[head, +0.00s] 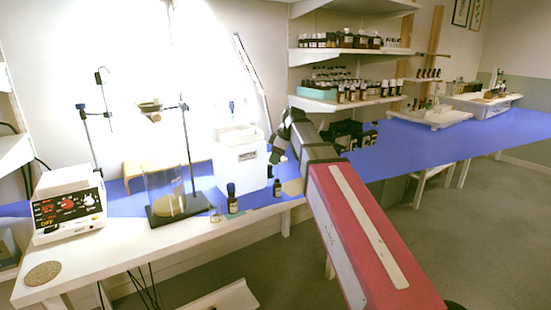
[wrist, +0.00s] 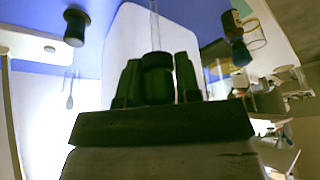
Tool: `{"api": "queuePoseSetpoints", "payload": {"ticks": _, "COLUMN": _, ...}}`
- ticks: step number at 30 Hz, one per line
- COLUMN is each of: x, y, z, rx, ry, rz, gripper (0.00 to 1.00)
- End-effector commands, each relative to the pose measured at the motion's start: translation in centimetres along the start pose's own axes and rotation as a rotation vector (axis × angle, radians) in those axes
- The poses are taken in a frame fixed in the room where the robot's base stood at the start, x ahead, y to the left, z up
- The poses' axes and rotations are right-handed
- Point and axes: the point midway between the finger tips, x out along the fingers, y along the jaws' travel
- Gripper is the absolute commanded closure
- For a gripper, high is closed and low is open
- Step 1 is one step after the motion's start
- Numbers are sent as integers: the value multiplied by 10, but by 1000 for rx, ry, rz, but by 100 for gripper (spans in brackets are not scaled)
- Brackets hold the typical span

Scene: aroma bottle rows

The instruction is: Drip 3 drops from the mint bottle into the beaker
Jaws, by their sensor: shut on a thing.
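My gripper (head: 276,156) is in front of the white box, above the table edge. In the wrist view, my gripper (wrist: 158,80) is shut on a dark dropper cap (wrist: 157,88) whose glass pipette (wrist: 155,25) points away from the jaws. A small dark bottle (head: 278,188) stands on the table below my gripper; a dark bottle also shows upper left in the wrist view (wrist: 75,28). A blue-capped bottle (head: 232,200) stands further left, beside a small glass vessel (head: 216,215). A large glass beaker (head: 165,190) stands on the stand's black base. I cannot read which bottle is mint.
A white box (head: 240,165) stands behind the bottles. A hotplate (head: 68,203) is at the far left and a metal stand (head: 188,150) rises by the large beaker. Shelves (head: 345,102) with several bottles hang at the back. The front left tabletop (head: 110,245) is mostly clear.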

Motion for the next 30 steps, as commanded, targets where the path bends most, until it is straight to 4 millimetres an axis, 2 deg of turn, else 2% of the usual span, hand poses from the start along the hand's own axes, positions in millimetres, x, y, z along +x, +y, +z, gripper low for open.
{"api": "queuePoseSetpoints", "payload": {"ticks": 8, "x": 2, "y": 0, "z": 1, "rx": 0, "ry": 0, "rz": 0, "gripper": 90}}
{"api": "queuePoseSetpoints", "payload": {"ticks": 30, "x": 25, "y": 0, "z": 10, "rx": 0, "ry": 0, "rz": 0, "gripper": 90}}
